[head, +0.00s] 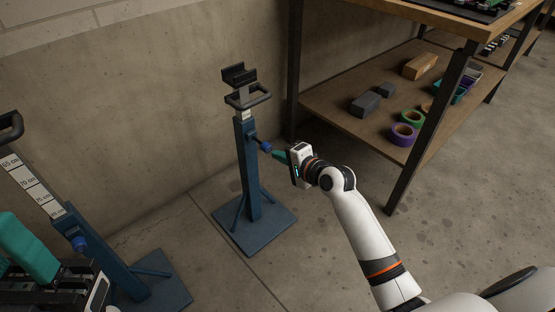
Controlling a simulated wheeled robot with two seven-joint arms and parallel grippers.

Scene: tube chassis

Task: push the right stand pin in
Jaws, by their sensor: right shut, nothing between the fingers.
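The right stand (251,180) is a blue post on a square base plate, with a black cradle and a handle on top. Its pin (265,147) has a blue knob and sticks out from the right side of the post on a dark shaft. My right gripper (279,156) is shut and empty, its teal fingertips pointing left at the knob. The tips are very close to the knob; I cannot tell whether they touch. My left gripper (28,248) shows partly at the lower left edge, with a large teal finger; whether it is open is unclear.
A left stand (40,195) with a height scale and blue knob (79,243) stands at the left, partly cut off. A concrete wall is behind. A wooden shelf unit (330,95) with tape rolls (403,134) and blocks is at the right. Floor between the stands is clear.

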